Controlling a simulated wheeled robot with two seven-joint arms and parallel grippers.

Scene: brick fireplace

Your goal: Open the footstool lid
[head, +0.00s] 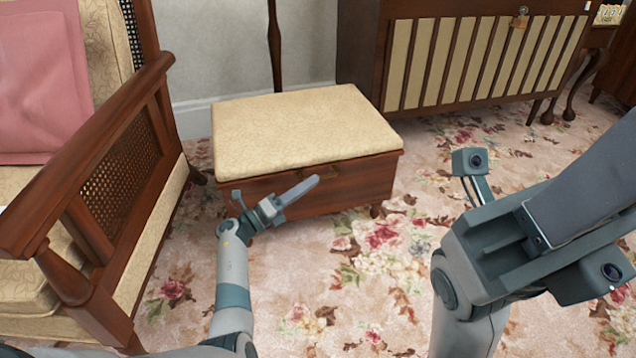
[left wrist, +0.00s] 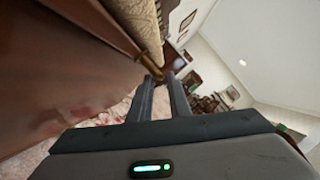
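The footstool (head: 340,195) is a dark wooden box with a cream patterned padded lid (head: 305,130). The lid lies flat and shut on it. A small brass handle (head: 312,174) shows on its front, partly behind my left gripper. My left gripper (head: 312,183) is in front of the footstool's front face, its fingers pointing right along it. In the left wrist view the two fingers (left wrist: 165,92) stand apart with nothing between them. Brass (left wrist: 151,64) shows just past the left fingertip; contact is unclear. My right gripper (head: 590,195) is large and close at right, away from the footstool; its finger gap is hidden.
A wooden armchair (head: 110,190) with cane sides and a pink cushion (head: 40,85) stands close on the left. A slatted cabinet (head: 480,60) stands behind at right. Open floral carpet (head: 390,255) lies in front of the footstool.

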